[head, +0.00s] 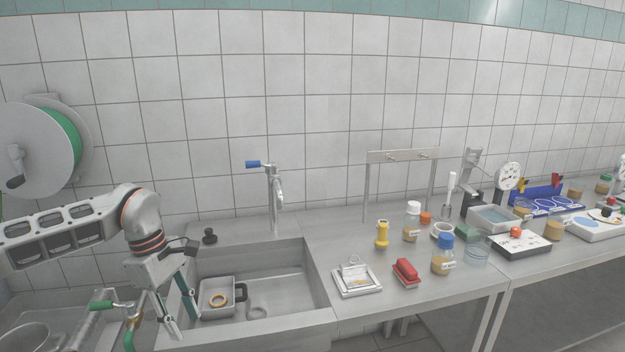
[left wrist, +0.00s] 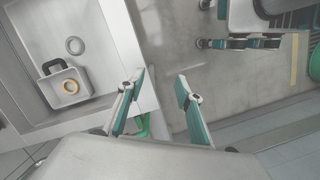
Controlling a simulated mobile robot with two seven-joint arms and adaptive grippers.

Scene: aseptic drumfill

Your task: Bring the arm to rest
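My left gripper (head: 152,338) hangs pointing down at the left front corner of the sink in the head view. Its two teal fingers are spread apart. In the left wrist view the left gripper (left wrist: 162,72) is open with nothing between the fingertips, and the grey floor shows beyond the gap. My right arm does not show in the head view. White and teal parts of my own body show at the upper right of the left wrist view. I cannot make out the right gripper's fingers clearly there.
The sink (head: 318,285) holds a small metal container (head: 207,303) with an orange ring. A tap (head: 275,195) stands behind it. Bottles, a red brush (head: 405,272) and instruments crowd the counter to the right. A green-handled valve (head: 101,305) is close to the left gripper.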

